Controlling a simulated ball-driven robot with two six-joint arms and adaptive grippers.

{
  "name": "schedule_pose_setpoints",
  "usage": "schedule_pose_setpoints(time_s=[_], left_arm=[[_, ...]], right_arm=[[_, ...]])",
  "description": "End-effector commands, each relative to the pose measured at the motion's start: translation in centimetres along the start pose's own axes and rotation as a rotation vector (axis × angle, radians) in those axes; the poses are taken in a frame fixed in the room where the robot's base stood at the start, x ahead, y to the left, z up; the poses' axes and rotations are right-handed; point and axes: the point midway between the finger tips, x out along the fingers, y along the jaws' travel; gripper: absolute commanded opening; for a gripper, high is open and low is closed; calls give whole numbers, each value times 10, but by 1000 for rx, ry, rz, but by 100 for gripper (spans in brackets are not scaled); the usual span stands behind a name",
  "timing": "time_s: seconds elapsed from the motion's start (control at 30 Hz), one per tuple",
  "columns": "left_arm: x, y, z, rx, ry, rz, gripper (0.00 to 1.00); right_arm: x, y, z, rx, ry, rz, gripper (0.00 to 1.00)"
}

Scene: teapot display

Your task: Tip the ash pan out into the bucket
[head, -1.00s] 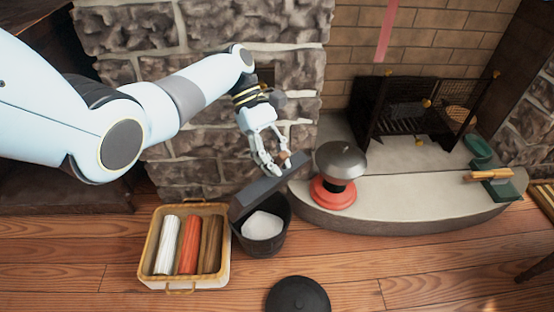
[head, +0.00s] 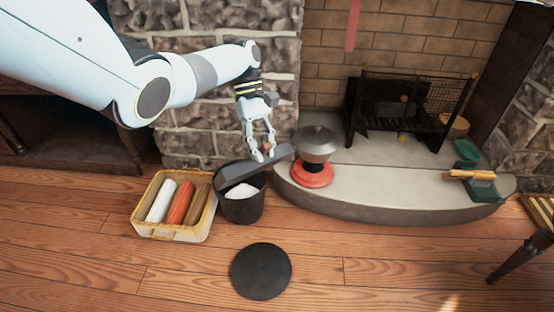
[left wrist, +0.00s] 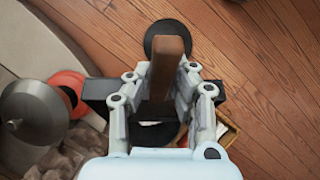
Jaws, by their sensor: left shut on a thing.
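The dark grey ash pan (head: 230,174) is held over the bucket, one end above its opening and sloping down to the left. My left gripper (head: 263,152) is shut on the ash pan's brown wooden handle (left wrist: 165,68). The black bucket (head: 243,209) stands on the floor in front of the hearth, with pale, whitish stuff (head: 240,191) inside. In the left wrist view the pan (left wrist: 100,93) lies crosswise below the fingers and hides much of the bucket. My right gripper does not show.
A basket (head: 172,232) with rolled cloths stands left of the bucket. A round black lid (head: 261,271) lies on the floor in front. A grey lidded pot (head: 317,143) on a red base (head: 313,174) stands on the hearth (head: 390,195), close right of the pan.

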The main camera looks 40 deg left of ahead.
Motion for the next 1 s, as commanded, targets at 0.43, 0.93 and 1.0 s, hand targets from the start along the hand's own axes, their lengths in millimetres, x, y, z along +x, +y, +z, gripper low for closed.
schedule_pose_setpoints(time_s=[0.43, 0.93, 1.0], left_arm=[[-2, 0, -8, -17, 106, 2, 0], [55, 2, 22, -34, 358, 11, 0], [64, 2, 26, -36, 396, 12, 0]], right_arm=[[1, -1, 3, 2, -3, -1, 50], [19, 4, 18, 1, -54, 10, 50], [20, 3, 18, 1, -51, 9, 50]])
